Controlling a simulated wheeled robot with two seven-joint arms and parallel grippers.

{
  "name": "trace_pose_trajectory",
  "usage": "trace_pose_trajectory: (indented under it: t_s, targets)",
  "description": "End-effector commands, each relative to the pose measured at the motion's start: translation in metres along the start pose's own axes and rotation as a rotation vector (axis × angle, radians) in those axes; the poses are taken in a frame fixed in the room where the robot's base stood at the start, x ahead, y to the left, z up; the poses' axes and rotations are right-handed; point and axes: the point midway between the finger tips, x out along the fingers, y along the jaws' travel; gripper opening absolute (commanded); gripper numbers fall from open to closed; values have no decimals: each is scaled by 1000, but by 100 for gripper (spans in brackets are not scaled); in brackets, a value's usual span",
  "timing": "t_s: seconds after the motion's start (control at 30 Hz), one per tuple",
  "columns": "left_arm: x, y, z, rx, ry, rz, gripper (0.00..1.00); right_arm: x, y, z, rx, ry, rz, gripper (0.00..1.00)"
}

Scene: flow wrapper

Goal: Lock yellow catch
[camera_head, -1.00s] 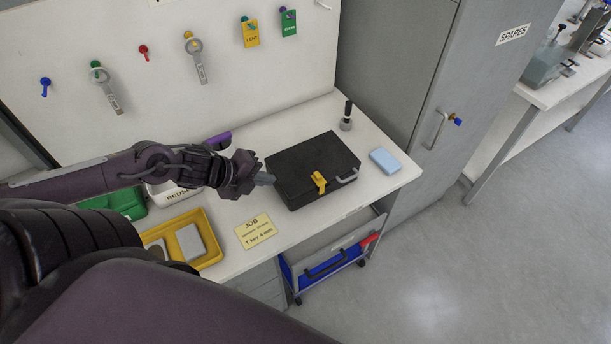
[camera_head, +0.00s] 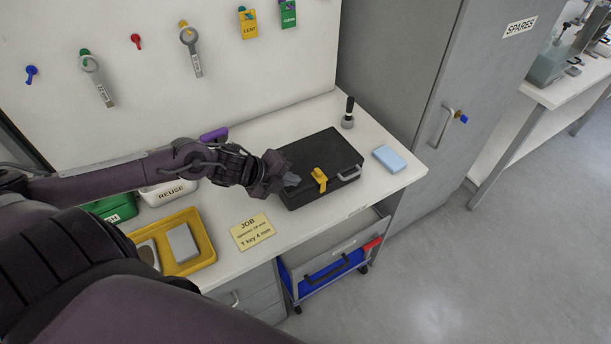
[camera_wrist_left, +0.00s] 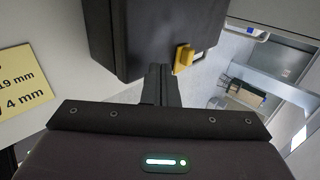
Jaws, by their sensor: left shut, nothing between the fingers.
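The yellow catch (camera_head: 319,179) sits on the front edge of the closed black case (camera_head: 322,155), which lies on the bench. In the left wrist view the catch (camera_wrist_left: 183,58) stands just right of my fingertips, on the edge of the black case (camera_wrist_left: 140,35). My left gripper (camera_head: 292,180) is shut and empty at the left front part of the case, a little left of the catch. In the left wrist view the shut fingers (camera_wrist_left: 160,75) point towards the case edge; whether they touch it I cannot tell. My right gripper is not in view.
A grey handle (camera_head: 349,174) is on the case front, right of the catch. A yellow tray (camera_head: 205,242) and job card (camera_head: 252,231) lie left.

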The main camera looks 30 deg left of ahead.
Motion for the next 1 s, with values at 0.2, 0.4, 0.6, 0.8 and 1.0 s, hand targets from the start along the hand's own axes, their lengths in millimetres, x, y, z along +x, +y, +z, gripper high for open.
trace_pose_trajectory:
  t_s: [0.2,0.4,0.6,0.8,1.0]
  targets:
    - [16,-15,-1,-2,1,-6,0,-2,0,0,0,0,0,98]
    - [27,-25,-1,-1,1,-3,0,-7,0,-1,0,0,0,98]
    - [33,-28,-1,2,1,0,0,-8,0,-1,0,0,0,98]
    - [33,-27,-1,2,1,1,0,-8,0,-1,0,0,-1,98]
    - [33,-28,-1,2,2,0,0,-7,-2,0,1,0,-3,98]
